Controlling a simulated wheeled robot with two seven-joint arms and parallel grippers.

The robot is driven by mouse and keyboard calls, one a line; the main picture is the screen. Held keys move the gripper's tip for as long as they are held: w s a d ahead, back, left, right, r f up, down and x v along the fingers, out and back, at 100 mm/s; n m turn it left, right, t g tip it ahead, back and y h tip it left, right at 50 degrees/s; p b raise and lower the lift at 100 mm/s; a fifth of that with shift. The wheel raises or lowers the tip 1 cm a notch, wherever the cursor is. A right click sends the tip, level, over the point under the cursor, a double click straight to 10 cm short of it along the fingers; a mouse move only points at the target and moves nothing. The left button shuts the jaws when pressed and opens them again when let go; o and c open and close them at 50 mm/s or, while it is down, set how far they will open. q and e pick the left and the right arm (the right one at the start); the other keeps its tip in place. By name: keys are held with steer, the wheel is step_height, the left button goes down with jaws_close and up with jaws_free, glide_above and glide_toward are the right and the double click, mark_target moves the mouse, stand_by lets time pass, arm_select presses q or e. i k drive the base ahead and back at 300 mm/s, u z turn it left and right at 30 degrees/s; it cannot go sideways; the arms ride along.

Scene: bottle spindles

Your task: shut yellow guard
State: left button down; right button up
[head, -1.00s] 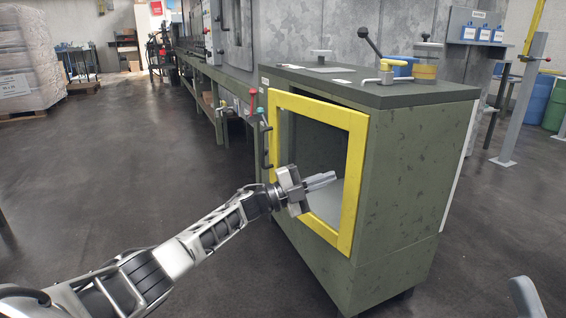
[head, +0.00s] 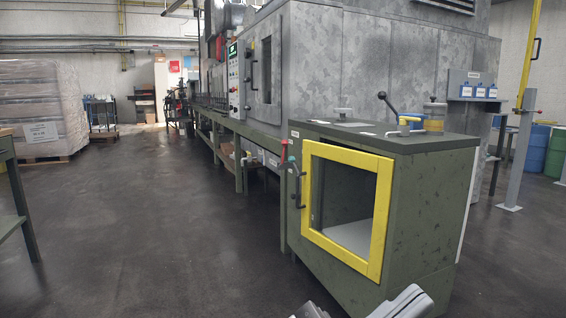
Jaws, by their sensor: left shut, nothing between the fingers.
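The yellow guard (head: 379,220) is a square yellow frame on the front of the dark green cabinet (head: 427,215) at right of centre. A grey floor and inner walls show through the frame. My left gripper (head: 410,297) is at the bottom edge of the view, partly cut off. It is shut and empty, apart from the guard and nearer to me. My right gripper is out of view.
A red-topped lever (head: 284,152) stands left of the guard. Valves and a blue-yellow fitting (head: 409,121) are on the cabinet top. A long green bench (head: 231,132) runs back to the left. The floor (head: 150,230) at left is clear.

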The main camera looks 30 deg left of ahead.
mark_target(373, 269)
steer(key=u, duration=0.8)
steer(key=i, duration=1.25)
steer(key=z, duration=0.6)
steer(key=i, duration=0.55)
steer(key=u, duration=0.05)
